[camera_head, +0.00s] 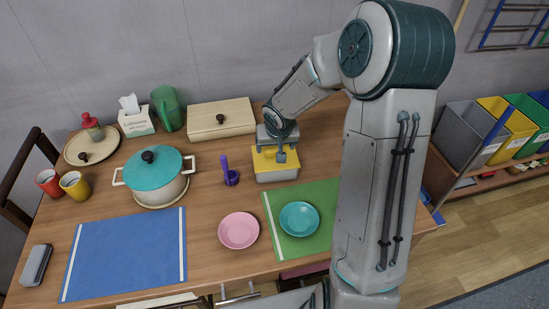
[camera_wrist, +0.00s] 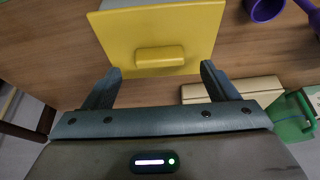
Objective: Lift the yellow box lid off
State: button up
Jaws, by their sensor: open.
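The yellow box lid (camera_head: 268,159) sits on a pale box (camera_head: 277,176) on the table, behind the green mat. In the wrist view the yellow lid (camera_wrist: 190,27) fills the upper middle, with its raised yellow handle (camera_wrist: 160,57) near the edge closest to my gripper. My gripper (camera_head: 281,154) is over the lid in the head view. In the wrist view its two fingers (camera_wrist: 160,72) are spread wide, one on each side of the handle, with nothing between them gripped. The arm hides part of the lid in the head view.
A purple cup (camera_head: 231,178) stands just left of the box. A wooden box (camera_head: 221,119) with a dark knob is behind, beside a green pitcher (camera_head: 168,108). A teal-lidded pot (camera_head: 153,172) is farther left. Pink (camera_head: 239,230) and teal (camera_head: 299,218) plates lie in front.

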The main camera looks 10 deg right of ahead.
jog(key=x, duration=0.2)
jog(key=shift+f, duration=0.3)
jog(key=c, duration=1.1)
jog(key=shift+r, duration=0.55)
jog(key=r, duration=0.2)
jog(key=d+r+p, duration=0.1)
jog(key=r, duration=0.1)
jog(key=shift+w+d, duration=0.15)
jog(key=d+r, duration=0.2)
jog(key=d, duration=0.1)
jog(key=w+d+r+p, duration=0.1)
jog(key=d+r, duration=0.1)
jog(key=d, duration=0.1)
jog(key=w+d+r+p, duration=0.1)
jog(key=d+r, duration=0.1)
jog(key=d, duration=0.2)
